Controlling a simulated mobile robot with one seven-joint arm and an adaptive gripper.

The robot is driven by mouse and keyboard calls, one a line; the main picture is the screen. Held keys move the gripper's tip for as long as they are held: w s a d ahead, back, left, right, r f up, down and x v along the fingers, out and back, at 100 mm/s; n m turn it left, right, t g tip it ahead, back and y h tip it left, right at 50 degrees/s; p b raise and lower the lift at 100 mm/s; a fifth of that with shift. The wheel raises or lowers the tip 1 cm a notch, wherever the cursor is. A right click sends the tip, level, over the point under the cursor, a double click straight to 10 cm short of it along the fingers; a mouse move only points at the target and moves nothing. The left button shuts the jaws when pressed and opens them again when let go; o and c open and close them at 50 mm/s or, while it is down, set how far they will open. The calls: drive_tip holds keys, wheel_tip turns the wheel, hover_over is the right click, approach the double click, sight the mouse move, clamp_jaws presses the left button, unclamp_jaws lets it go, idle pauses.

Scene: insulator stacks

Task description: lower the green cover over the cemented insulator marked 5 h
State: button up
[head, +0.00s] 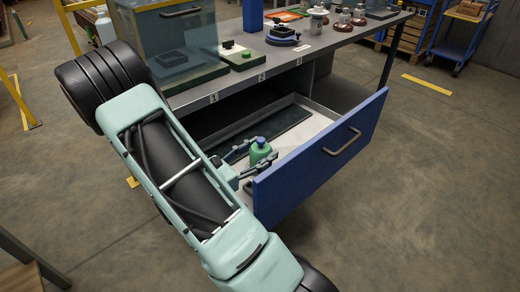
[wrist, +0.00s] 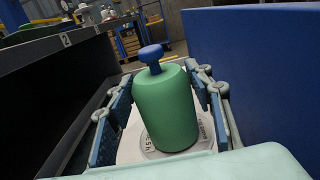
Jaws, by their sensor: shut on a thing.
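The green cover (head: 260,153) is a cylinder with a blue knob, inside the open drawer. In the wrist view the cover (wrist: 167,112) stands upright between the two pads of my gripper (wrist: 165,115), which is shut on its sides. My gripper (head: 249,161) also shows in the head view, reaching into the drawer. Directly below the cover in the wrist view is a grey round disc (wrist: 204,138) with small dark lettering around its rim, partly legible as a 5 and an h. The cover hides the middle of the disc. I cannot tell whether the cover touches it.
The drawer's blue front (head: 318,158) stands close to my gripper on the right, and a dark mat (head: 283,126) lies in the drawer. The workbench top (head: 290,52) above holds insulator stacks and fixtures. Number tags line its edge.

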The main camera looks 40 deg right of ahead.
drive_tip(key=shift+f, duration=0.1)
drive_tip(key=o, duration=1.2)
drive_tip(key=shift+o, duration=0.2)
